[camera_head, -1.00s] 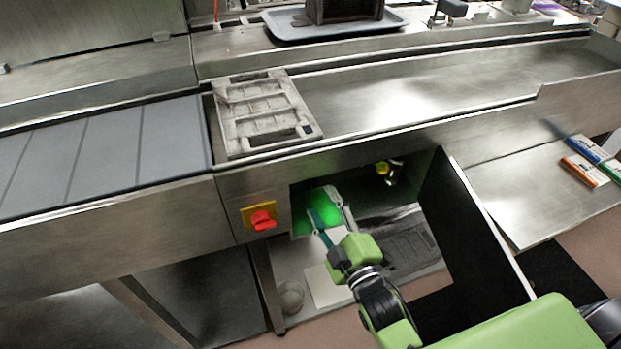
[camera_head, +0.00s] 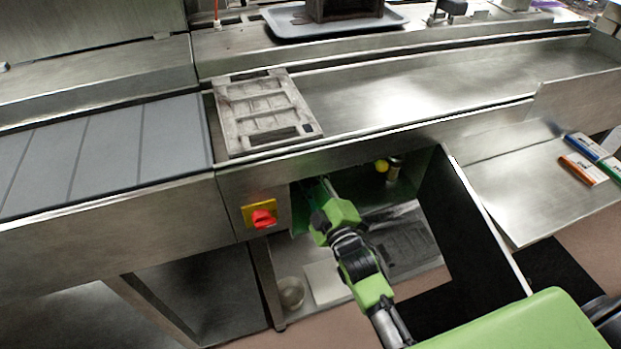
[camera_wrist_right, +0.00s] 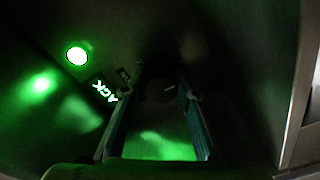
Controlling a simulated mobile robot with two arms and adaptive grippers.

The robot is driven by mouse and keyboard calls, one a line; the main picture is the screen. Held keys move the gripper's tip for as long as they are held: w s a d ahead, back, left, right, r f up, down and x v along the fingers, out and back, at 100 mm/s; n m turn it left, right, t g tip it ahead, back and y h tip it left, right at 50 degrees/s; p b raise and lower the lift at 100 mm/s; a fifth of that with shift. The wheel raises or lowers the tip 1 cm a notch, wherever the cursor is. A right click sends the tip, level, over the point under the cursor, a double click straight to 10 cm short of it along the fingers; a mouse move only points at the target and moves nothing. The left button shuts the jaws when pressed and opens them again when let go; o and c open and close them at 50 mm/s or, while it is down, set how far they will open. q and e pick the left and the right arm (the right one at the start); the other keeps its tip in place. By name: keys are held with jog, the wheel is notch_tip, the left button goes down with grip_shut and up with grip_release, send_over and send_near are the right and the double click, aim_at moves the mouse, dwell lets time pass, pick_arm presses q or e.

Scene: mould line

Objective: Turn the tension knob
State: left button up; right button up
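The tension knob appears to be the dark round knob (camera_wrist_right: 158,89) with a short white mark, dimly lit on a dark panel in the right wrist view. My right gripper (camera_wrist_right: 162,98) is open, one finger on each side of the knob. Whether the fingers touch it is too dark to tell. In the head view, my right gripper reaches into the recess under the line; its fingertips and the knob are hidden there. My left gripper is not in view.
A red rotary switch (camera_head: 262,217) on a yellow plate is left of the recess. An open dark door (camera_head: 470,230) bounds it at right. A mould plate (camera_head: 265,115) lies above.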

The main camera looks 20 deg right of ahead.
jog(key=shift+c, duration=0.6)
jog(key=shift+m, duration=0.3)
jog(key=shift+m+p, duration=0.5)
jog(key=shift+m, duration=0.3)
jog(key=m+p, duration=0.1)
jog(key=m, duration=0.2)
jog(key=shift+m, duration=0.3)
jog(key=m+p, duration=0.1)
jog(key=m, duration=0.2)
jog(key=shift+m+h, duration=0.3)
jog(key=shift+m, duration=1.6)
jog(key=o, duration=1.1)
